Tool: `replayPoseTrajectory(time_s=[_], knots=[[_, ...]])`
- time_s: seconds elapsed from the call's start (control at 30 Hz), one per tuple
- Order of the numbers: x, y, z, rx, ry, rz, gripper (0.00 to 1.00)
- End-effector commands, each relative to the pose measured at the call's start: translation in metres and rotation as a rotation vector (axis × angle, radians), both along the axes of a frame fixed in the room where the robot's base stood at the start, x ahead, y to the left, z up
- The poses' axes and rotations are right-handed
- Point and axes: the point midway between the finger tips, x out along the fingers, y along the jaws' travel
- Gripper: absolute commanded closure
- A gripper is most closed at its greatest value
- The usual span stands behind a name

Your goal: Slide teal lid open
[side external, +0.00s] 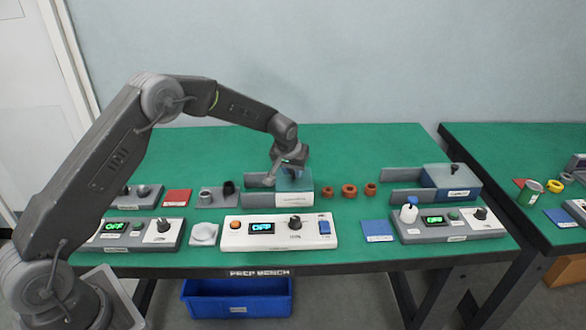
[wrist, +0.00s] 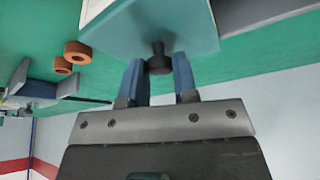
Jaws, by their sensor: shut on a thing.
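The teal lid (side external: 296,184) lies on top of a box (side external: 293,200) with a white front label, near the middle of the green bench. Two grey rails (side external: 258,181) extend from the box's left side. My gripper (side external: 288,172) reaches down onto the lid from above. In the wrist view, my gripper (wrist: 157,78) has its two blue fingers on either side of the dark knob (wrist: 158,60) and is shut on it. The teal lid (wrist: 160,32) fills the top of that view. The side view cannot show whether the box has any opening; the knob is hidden there by my gripper.
Several orange rings (side external: 349,190) lie just right of the box. A similar box with a blue lid (side external: 450,176) stands farther right, rails pointing left. A white control unit (side external: 279,231) sits in front. A grey block with cylinders (side external: 218,195) stands to the left.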

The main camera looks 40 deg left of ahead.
Motion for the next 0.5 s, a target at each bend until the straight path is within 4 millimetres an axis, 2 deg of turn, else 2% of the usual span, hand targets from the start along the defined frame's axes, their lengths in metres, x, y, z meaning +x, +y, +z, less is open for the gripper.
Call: replayPoseTrajectory(time_s=[0.33, 0.5], knots=[[-0.002, 0.002, 0.0, -0.001, 0.001, 0.001, 1.0], [-0.021, 0.023, 0.001, 0.001, 0.001, 0.003, 1.0]])
